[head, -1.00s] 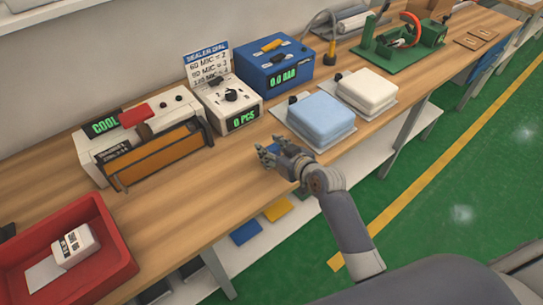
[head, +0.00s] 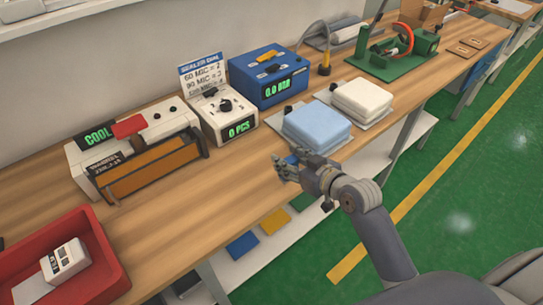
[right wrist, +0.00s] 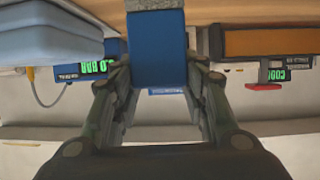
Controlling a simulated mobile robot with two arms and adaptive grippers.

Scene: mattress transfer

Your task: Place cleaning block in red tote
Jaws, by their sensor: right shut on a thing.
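The blue cleaning block (right wrist: 158,50) is between the fingers of my right gripper (head: 283,168), which is shut on it. In the head view only a small blue part of the block (head: 292,159) shows past the fingers. The gripper is over the bench's front edge, just left of the light blue stack. The red tote (head: 112,262) is at the lower left, well away from the gripper and partly cut off by the frame. A white labelled item (head: 66,260) and a pale flat piece lie in it. My left gripper is not in view.
The wooden bench (head: 215,185) has clear room between gripper and tote. Behind it stand the orange-fronted sealer (head: 150,170), the white dial box (head: 225,112) and the blue display box (head: 268,80). Light blue (head: 317,127) and white (head: 362,98) stacks sit to the right.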

